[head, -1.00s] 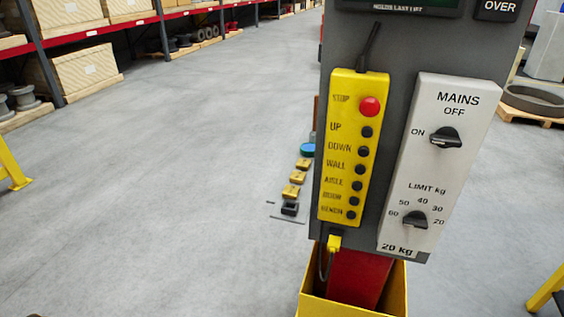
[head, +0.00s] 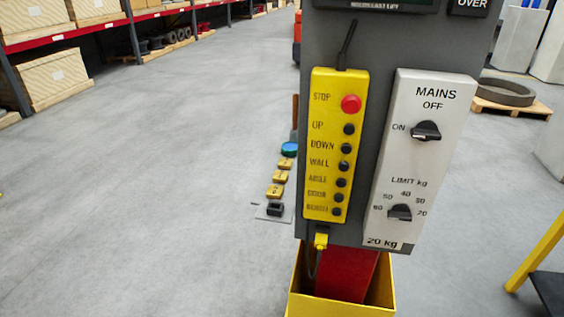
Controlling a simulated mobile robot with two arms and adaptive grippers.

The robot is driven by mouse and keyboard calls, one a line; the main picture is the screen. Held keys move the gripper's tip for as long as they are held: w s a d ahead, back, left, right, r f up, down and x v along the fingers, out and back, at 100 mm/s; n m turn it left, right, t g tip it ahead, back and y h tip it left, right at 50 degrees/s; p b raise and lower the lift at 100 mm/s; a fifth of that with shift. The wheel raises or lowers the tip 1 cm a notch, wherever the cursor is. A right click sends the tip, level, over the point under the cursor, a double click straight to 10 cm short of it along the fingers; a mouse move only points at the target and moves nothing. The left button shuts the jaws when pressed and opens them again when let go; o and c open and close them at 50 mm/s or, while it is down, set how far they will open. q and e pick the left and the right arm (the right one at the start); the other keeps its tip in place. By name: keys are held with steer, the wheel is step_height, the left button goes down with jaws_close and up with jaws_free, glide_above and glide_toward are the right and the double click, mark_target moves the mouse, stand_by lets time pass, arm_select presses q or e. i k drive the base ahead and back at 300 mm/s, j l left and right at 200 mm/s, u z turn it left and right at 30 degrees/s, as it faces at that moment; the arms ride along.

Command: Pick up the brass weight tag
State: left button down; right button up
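I cannot make out a brass weight tag for certain in the head view. A small plate marked 20 kg (head: 383,242) sits at the bottom of the white switch panel (head: 420,150), which carries the MAINS and LIMIT kg knobs. Beside it hangs a yellow push-button pendant (head: 335,145) with a red STOP button and several black buttons. Both are on a grey column. Neither of my grippers shows in the head view.
A yellow open-topped bin (head: 340,306) stands at the column's foot. Small yellow blocks (head: 276,190) and a black one lie on the floor behind. Shelving with crates (head: 45,72) is at the left. A yellow frame (head: 537,255) is at the right. The left floor is clear.

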mark_target(280, 176)
steer(key=i+z, duration=0.4)
steer(key=i+j+z, duration=0.15)
steer(key=z, duration=0.3)
